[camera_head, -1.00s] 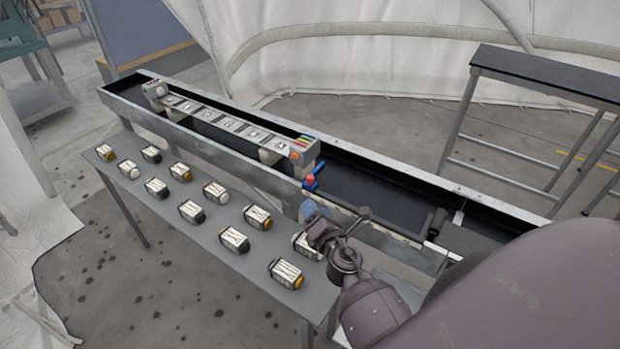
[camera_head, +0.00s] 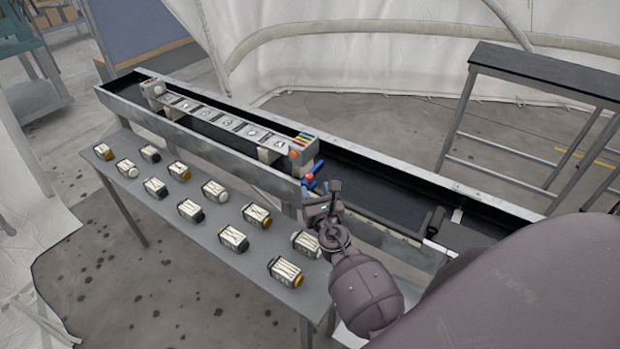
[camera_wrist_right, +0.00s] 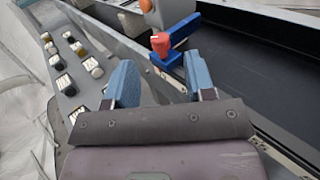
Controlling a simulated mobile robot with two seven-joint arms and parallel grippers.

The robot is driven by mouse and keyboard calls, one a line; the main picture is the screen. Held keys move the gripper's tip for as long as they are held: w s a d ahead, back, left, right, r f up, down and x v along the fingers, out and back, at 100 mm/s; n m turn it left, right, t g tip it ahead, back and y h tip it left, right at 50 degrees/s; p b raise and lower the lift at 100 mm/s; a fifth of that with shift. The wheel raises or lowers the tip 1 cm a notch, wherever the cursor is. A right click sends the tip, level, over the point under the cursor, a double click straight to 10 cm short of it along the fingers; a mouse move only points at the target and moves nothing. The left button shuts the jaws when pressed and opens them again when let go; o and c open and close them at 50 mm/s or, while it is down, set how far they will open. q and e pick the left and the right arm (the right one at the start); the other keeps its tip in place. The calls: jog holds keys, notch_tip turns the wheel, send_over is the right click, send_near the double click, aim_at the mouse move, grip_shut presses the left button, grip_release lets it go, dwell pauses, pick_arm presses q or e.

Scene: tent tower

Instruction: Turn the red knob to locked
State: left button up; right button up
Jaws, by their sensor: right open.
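The red knob (camera_head: 309,177) sits with blue parts at the right end of the long grey panel, on the trough's near side. In the right wrist view the red knob (camera_wrist_right: 160,42) stands upright beside a blue bar (camera_wrist_right: 178,34), just ahead of the fingers. My right gripper (camera_head: 318,192) is close to the knob in the head view, partly hidden by its own wrist. In the right wrist view its two blue fingers (camera_wrist_right: 162,82) are apart with nothing between them. The knob is beyond the fingertips, and they look apart from it. My left gripper is not in view.
The grey panel (camera_head: 225,122) with several marked slots lies along the long trough (camera_head: 400,176). A lower shelf (camera_head: 160,215) in front holds several white-labelled blocks (camera_head: 233,238). An orange button (camera_head: 293,154) is near the knob. A black-topped table (camera_head: 545,75) stands at the back right.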

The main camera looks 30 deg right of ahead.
aim_at(310, 179)
jog(key=x, duration=0.5)
jog(key=shift+w+d, duration=0.15)
jog(key=shift+w, duration=0.15)
grip_shut()
